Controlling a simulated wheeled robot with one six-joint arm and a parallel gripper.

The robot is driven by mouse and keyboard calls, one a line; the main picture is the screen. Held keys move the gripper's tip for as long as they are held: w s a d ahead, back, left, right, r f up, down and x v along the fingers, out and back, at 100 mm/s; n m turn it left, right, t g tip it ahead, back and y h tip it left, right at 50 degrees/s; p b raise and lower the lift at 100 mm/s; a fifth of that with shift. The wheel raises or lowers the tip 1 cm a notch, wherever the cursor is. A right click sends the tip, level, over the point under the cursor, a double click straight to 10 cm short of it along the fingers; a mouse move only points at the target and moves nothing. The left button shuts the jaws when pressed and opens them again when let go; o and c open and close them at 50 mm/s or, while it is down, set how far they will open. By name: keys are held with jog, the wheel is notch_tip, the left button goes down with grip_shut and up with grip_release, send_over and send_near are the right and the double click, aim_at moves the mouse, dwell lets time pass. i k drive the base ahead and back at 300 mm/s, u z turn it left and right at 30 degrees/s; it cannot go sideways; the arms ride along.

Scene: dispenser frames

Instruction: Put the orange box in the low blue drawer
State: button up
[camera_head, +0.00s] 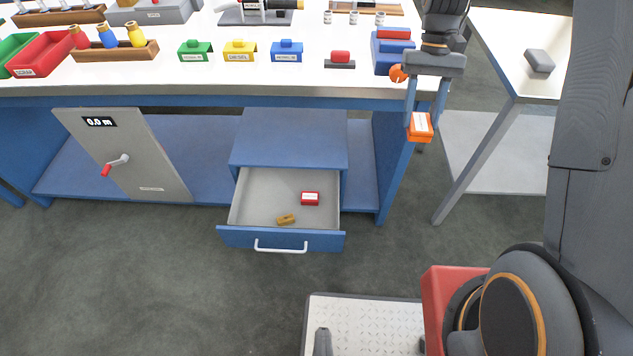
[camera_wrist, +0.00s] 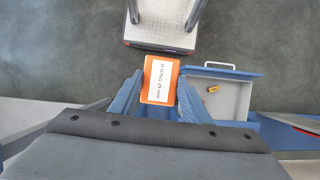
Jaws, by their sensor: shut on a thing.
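The orange box (camera_head: 420,127) with a white label is held between the fingers of my gripper (camera_head: 426,108), in front of the right end of the workbench. In the wrist view the orange box (camera_wrist: 160,80) sits between the two blue fingers, its label reading "O-RING 25 mm". My gripper is shut on it. The low blue drawer (camera_head: 281,239) is pulled open under the bench, to the left of and lower than the box. The drawer holds a red box (camera_head: 310,198) and a small yellow-brown piece (camera_head: 286,219). The drawer (camera_wrist: 222,70) also shows right of my gripper in the wrist view.
The white bench top (camera_head: 200,83) carries several coloured boxes and trays. A blue bench leg (camera_head: 393,165) stands between the drawer and my gripper's side. A grey panel with a red-handled crank (camera_head: 125,155) is at left. The floor before the drawer is clear.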

aim_at(268, 200)
jog(key=z, duration=1.95)
jog(key=k, duration=1.65)
jog(key=u, duration=2.15)
jog(key=i, duration=0.5)
jog(key=z, duration=0.1)
